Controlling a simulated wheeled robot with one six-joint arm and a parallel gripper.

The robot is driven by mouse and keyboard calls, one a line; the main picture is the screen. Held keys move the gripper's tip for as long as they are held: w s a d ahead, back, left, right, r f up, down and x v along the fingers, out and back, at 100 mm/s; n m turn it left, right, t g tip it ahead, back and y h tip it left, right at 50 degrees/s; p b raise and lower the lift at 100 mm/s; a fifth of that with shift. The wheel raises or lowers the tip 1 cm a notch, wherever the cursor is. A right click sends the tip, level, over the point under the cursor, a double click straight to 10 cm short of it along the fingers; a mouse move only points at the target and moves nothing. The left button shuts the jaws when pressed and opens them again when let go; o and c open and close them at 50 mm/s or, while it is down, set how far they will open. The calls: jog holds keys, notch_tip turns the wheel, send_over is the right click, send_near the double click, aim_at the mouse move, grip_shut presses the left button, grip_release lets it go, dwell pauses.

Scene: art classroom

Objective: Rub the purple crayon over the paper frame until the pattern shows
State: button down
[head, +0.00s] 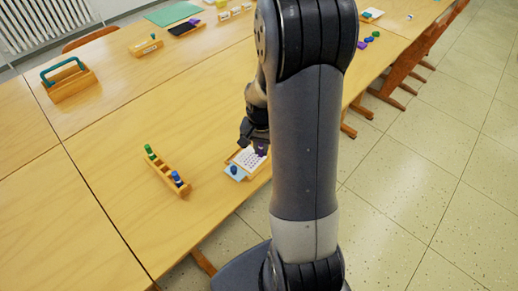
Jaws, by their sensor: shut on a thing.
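The paper frame (250,160) lies on the near table, a white sheet in a light wooden frame. Rows of small purple marks show on the sheet, and my arm hides its right side. My gripper (257,143) is over the far part of the sheet, pointing down. It is shut on the purple crayon (261,151), of which only a small dark purple bit shows. I cannot tell whether the crayon touches the paper.
A small dark blue knob (234,169) sits on a light blue patch at the frame's near left corner. A wooden rack (163,173) with green and blue crayons stands to the left. A wooden carrier (71,86) with a teal handle stands farther back. Table between is clear.

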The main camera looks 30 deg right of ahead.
jog(key=shift+r, duration=0.1)
notch_tip(320, 180, up, 6)
jog(key=p, duration=0.4)
jog(key=shift+p, duration=0.4)
jog(key=shift+r+p, duration=1.2)
jog(key=shift+r, duration=0.25)
jog(key=shift+f, duration=0.1)
